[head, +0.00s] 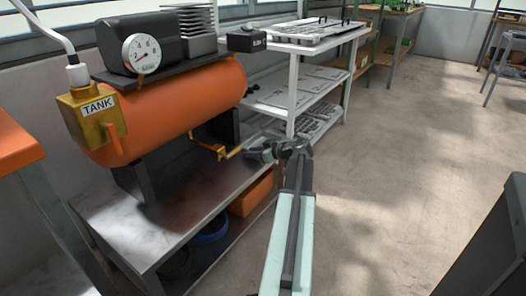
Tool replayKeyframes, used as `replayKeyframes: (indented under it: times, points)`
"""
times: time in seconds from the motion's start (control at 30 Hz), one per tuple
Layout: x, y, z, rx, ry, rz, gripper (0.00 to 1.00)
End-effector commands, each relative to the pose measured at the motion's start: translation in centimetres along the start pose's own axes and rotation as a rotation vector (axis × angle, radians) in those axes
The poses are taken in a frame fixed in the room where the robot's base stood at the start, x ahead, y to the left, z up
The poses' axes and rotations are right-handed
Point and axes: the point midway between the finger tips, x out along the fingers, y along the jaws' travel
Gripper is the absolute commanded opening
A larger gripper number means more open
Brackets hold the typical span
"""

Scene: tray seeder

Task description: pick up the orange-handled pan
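I cannot make out a pan with an orange handle in the head view. A small orange-yellow lever or handle (208,147) shows under the orange tank, with a thin pale bar reaching right towards my gripper. I cannot tell whether it belongs to a pan or to the tank. My gripper (257,152) is a little to the right of it, over the right end of the metal bench, and points left. It looks empty. Its fingers are small and dark, and I cannot tell whether they are open or shut.
The orange tank (175,108) stands on the metal bench (115,222). An orange bin (252,192) and a blue round container (209,248) sit on the shelf below. White shelves (293,80) stand behind. The floor (400,150) to the right is clear; a dark object (500,250) is at lower right.

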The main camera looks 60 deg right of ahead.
Motion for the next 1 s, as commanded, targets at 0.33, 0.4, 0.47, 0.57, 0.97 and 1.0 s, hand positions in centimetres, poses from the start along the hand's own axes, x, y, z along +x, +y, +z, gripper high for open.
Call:
replayKeyframes:
  times: [0.33,0.4,0.47,0.57,0.97,1.0]
  points:
    - [-0.05,-0.07,-0.07,0.000,0.000,-0.001,0.00]
    - [-0.04,-0.07,-0.07,-0.001,0.000,-0.001,0.00]
    - [-0.04,-0.08,-0.08,-0.001,0.000,-0.001,0.00]
    - [-0.03,-0.09,-0.08,-0.001,0.000,-0.001,0.00]
    - [0.01,-0.13,-0.09,-0.001,0.000,-0.002,0.00]
    - [0.01,-0.13,-0.09,-0.001,0.000,-0.002,0.00]
